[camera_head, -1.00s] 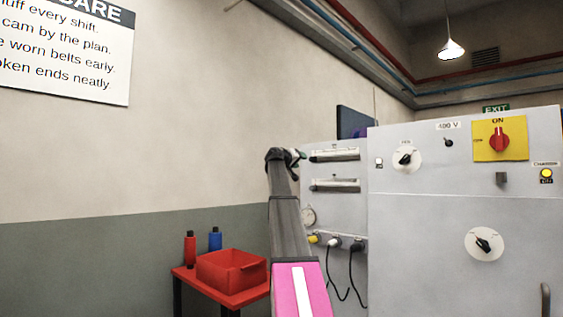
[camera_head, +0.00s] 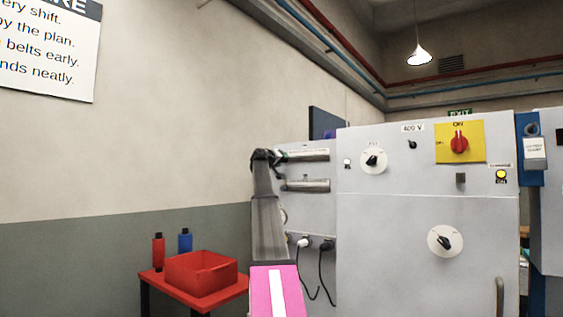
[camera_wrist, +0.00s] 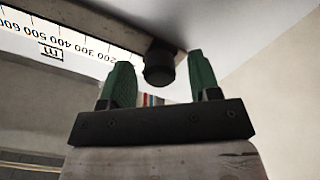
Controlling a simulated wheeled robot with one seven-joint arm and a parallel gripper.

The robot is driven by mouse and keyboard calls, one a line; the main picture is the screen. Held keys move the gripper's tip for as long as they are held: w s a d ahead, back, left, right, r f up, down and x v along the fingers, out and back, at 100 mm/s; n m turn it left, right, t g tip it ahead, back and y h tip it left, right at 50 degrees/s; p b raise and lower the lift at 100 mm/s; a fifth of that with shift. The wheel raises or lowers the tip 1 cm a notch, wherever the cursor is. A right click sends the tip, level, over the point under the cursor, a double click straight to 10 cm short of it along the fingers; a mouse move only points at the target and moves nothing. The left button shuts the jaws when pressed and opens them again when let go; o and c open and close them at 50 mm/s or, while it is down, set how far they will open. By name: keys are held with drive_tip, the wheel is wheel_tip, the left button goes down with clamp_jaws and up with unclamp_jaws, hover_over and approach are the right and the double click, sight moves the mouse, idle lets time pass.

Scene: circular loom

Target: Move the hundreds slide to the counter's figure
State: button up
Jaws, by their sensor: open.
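In the wrist view my gripper (camera_wrist: 159,60) is open, its two green fingers on either side of a dark round knob (camera_wrist: 159,68). I cannot tell if either finger touches it. The knob sits by a white scale (camera_wrist: 70,38), which appears upside down with figures from 200 to 600 and an "m". The knob is past the 200, on the low side. In the head view my gripper (camera_head: 281,156) is at the left end of the upper slide (camera_head: 310,155) on the grey machine panel. A second slide (camera_head: 308,186) is below it. The counter's figure is not readable in any view.
The grey cabinet (camera_head: 420,240) fills the right, with dials, a yellow-backed red switch (camera_head: 459,143) and a lit yellow lamp (camera_head: 501,174). Plugged cables (camera_head: 322,265) hang below the slides. A red table (camera_head: 205,300) with a red bin (camera_head: 200,272) stands at the left.

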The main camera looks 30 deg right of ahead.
sight(298, 159)
drive_tip(key=shift+d, duration=0.1)
drive_tip(key=shift+c, duration=0.4)
clamp_jaws()
drive_tip(key=s+d, duration=0.1)
drive_tip(key=s, duration=0.1)
drive_tip(key=s+d, duration=0.1)
drive_tip(key=s, duration=0.1)
drive_tip(key=s+d, duration=0.1)
drive_tip(key=s, duration=0.2)
drive_tip(key=shift+o, duration=0.4)
unclamp_jaws()
drive_tip(key=shift+a, duration=0.1)
drive_tip(key=v, duration=1)
drive_tip(key=shift+a, duration=0.35)
drive_tip(key=shift+s, duration=0.1)
